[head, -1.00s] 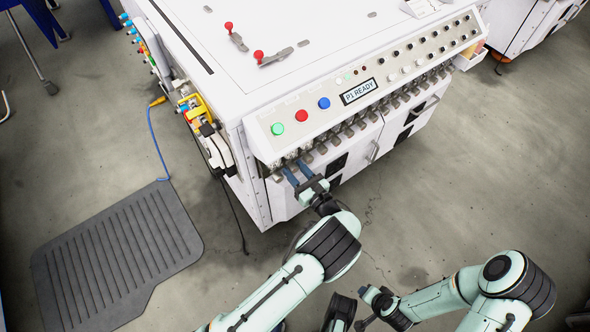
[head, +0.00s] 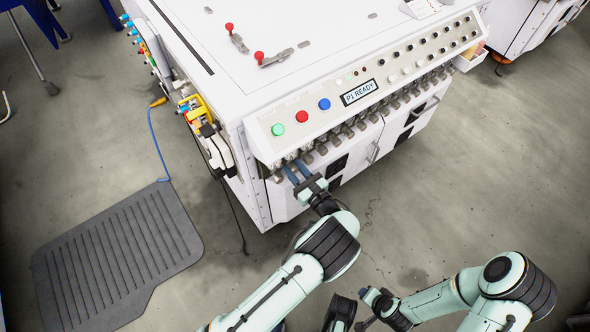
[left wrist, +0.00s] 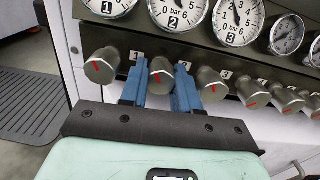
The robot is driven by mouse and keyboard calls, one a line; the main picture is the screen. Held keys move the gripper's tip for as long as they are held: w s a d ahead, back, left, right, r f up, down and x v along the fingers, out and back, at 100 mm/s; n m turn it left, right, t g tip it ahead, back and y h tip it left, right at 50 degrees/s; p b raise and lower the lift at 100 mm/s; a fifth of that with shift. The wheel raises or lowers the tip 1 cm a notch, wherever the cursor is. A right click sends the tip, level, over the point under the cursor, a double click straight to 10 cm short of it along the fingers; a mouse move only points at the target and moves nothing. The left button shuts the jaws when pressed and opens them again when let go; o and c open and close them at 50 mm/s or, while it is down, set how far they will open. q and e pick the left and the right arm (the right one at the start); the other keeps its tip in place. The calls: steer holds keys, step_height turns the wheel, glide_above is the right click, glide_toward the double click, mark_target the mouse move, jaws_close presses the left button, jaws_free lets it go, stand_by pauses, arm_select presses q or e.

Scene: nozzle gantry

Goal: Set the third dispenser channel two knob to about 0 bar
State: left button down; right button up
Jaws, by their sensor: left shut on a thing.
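A row of grey knobs with red marks runs under a row of pressure gauges on the machine front. In the left wrist view my left gripper (left wrist: 161,84) has one blue finger on each side of the second knob from the left (left wrist: 161,66) and is shut on it. The gauge labelled 2 (left wrist: 174,12) sits just above; its top is cut off. In the head view my left gripper (head: 296,172) reaches under the sloped panel at the row's left end, and the held knob is hidden. My right gripper (head: 366,306) is low in the picture, away from the machine; its jaw opening is unclear.
A neighbouring knob (left wrist: 101,66) stands close left of the fingers and another (left wrist: 210,84) close right. The sloped panel (head: 377,88) with buttons and a "P1 READY" display overhangs the knobs. A dark mat (head: 115,255) lies on the floor at left. Floor to the right is clear.

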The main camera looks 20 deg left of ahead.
arm_select(q)
steer(key=n, duration=0.2)
steer(key=shift+f+n, duration=0.15)
steer(key=shift+n, duration=0.25)
steer(key=n, duration=0.3)
steer(key=shift+d+n, duration=0.1)
steer(key=shift+n, duration=0.2)
steer(key=n, duration=0.3)
steer(key=shift+n+p, duration=0.4)
steer(key=n, duration=0.5)
steer(key=shift+d, duration=0.15)
steer(key=n, duration=0.5)
steer(key=shift+w+r+p, duration=0.1)
steer(key=shift+r+p, duration=0.1)
steer(key=shift+p, duration=0.2)
arm_select(e)
steer(key=shift+s+a+r, duration=0.65)
steer(key=shift+s+r, duration=0.25)
steer(key=shift+r, duration=0.1)
arm_select(q)
steer(key=shift+n, duration=0.3)
steer(key=c, duration=1.1)
jaws_free()
steer(key=shift+r, duration=0.1)
